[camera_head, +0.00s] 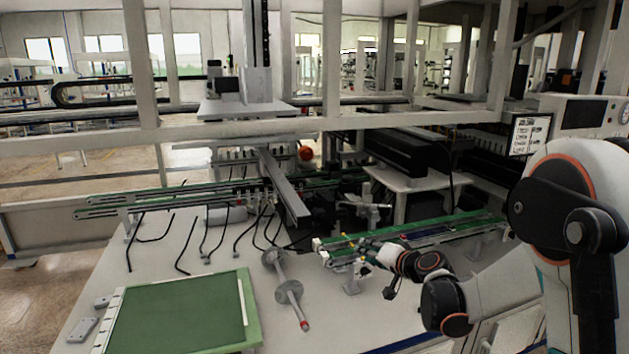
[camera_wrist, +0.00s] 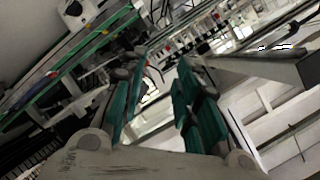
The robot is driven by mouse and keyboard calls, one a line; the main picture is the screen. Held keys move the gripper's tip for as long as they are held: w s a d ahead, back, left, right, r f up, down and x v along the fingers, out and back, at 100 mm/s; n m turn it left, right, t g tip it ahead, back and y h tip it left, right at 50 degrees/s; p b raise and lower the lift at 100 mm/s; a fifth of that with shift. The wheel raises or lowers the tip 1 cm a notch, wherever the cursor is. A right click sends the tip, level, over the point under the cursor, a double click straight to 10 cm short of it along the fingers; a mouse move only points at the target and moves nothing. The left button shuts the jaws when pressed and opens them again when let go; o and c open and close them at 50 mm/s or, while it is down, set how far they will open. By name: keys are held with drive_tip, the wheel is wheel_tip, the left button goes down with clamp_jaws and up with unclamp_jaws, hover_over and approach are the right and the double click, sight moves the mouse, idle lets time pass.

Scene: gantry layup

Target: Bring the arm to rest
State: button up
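My gripper (camera_wrist: 163,72) shows in the wrist view with its two teal-padded fingers spread apart and nothing between them, so it is open. In the head view my gripper (camera_head: 362,248) is small, at the end of my white arm, which reaches in from the right. There it is over the table beside the green-edged conveyor rail (camera_head: 435,232). Whether it touches the rail cannot be told.
A green board (camera_head: 180,315) lies on the white table (camera_head: 155,262) at the front left. A metal shaft with discs (camera_head: 288,292) lies left of my gripper. Black cables (camera_head: 190,245) stand along the table's back. The gantry beam (camera_head: 283,187) hangs behind.

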drive_tip(key=s+r+n+g+h, duration=0.1)
drive_tip(key=s+r, duration=0.2)
drive_tip(key=s, duration=0.3)
drive_tip(key=s+a+r+n+g, duration=0.1)
drive_tip(key=s+r, duration=0.2)
drive_tip(key=s, duration=0.4)
drive_tip(key=s+r+n+g+h, duration=0.1)
drive_tip(key=s+r, duration=0.1)
drive_tip(key=s, duration=0.4)
drive_tip(key=s+d+f+g+h, duration=0.1)
drive_tip(key=s+d+h, duration=0.1)
drive_tip(key=s, duration=0.9)
drive_tip(key=s+d+f+n+g+h, duration=0.1)
drive_tip(key=s+d+h, duration=0.1)
drive_tip(key=s, duration=1)
drive_tip(key=shift+d+f, duration=0.4)
drive_tip(key=shift+d, duration=0.3)
drive_tip(key=shift+o, duration=0.2)
